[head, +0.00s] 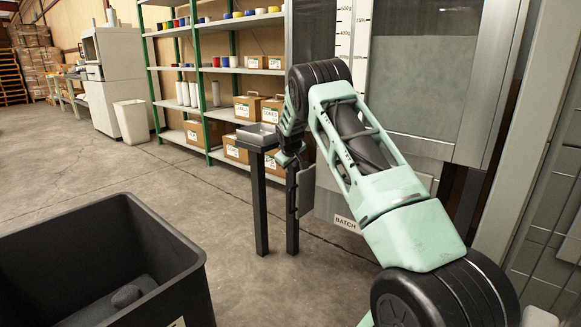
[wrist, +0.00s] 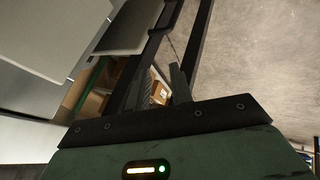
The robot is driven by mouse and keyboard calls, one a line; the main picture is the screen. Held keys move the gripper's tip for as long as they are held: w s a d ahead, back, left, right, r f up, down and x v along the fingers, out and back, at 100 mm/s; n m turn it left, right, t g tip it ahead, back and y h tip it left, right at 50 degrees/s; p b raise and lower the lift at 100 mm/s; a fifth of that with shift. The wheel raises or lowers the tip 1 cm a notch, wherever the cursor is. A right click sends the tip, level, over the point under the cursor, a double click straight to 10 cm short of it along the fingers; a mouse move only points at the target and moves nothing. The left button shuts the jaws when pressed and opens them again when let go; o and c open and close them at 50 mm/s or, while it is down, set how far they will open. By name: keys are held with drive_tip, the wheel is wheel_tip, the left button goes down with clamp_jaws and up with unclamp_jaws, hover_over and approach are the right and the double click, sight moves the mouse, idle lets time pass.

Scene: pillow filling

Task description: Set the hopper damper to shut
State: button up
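The hopper (head: 418,85) stands at the upper right of the head view, a grey cabinet with a large pale window and a printed scale strip (head: 345,45) on its left. A "BATCH" label (head: 346,223) shows lower down. I cannot pick out the damper or its setting; my arm hides part of the hopper front. My gripper (head: 291,160) is at the far end of my mint-green arm, low and left of the window, close to a small grey plate. Pale flat panels (wrist: 55,35) are at upper left there.
A small grey tray (head: 257,137) on dark posts stands close to my gripper. A black open bin (head: 175,240) with dark soft-looking contents is at the lower left. Shelves (head: 215,72) with boxes and spools stand behind. The floor (head: 90,170) between is clear.

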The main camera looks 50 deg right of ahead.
drive_tip(key=shift+o, duration=0.4)
wheel_tip(320, 180, down, 11)
drive_tip(key=s+n+g+h+p, duration=0.1)
drive_tip(key=n+g+p, duration=0.1)
drive_tip(key=n+g, duration=0.1)
drive_tip(key=shift+s+d+r+n+g+h, duration=0.15)
drive_tip(key=shift+s+n+g+h, duration=0.25)
drive_tip(key=shift+n, duration=0.5)
drive_tip(key=n+t+h+p, duration=0.45)
drive_tip(key=n+h, duration=0.55)
drive_tip(key=n, duration=0.7)
approach(289, 201)
drive_tip(key=shift+g, duration=0.35)
drive_tip(key=b+x, duration=0.2)
drive_tip(key=b, duration=0.2)
drive_tip(key=b+x, duration=0.3)
drive_tip(key=b, duration=0.1)
drive_tip(key=b+x, duration=0.3)
drive_tip(key=b, duration=0.1)
drive_tip(key=shift+w+d+f, duration=0.15)
drive_tip(key=shift+w+f, duration=0.1)
drive_tip(key=shift+f, duration=0.1)
drive_tip(key=b+x, duration=0.1)
drive_tip(key=b, duration=0.1)
drive_tip(key=shift+w+d+r+b, duration=0.1)
drive_tip(key=shift+d+b, duration=0.25)
drive_tip(key=shift+w+d+r+b, duration=0.1)
drive_tip(key=shift+d+r+b, duration=0.1)
drive_tip(key=shift+d+b, duration=0.1)
drive_tip(key=shift+c, duration=0.3)
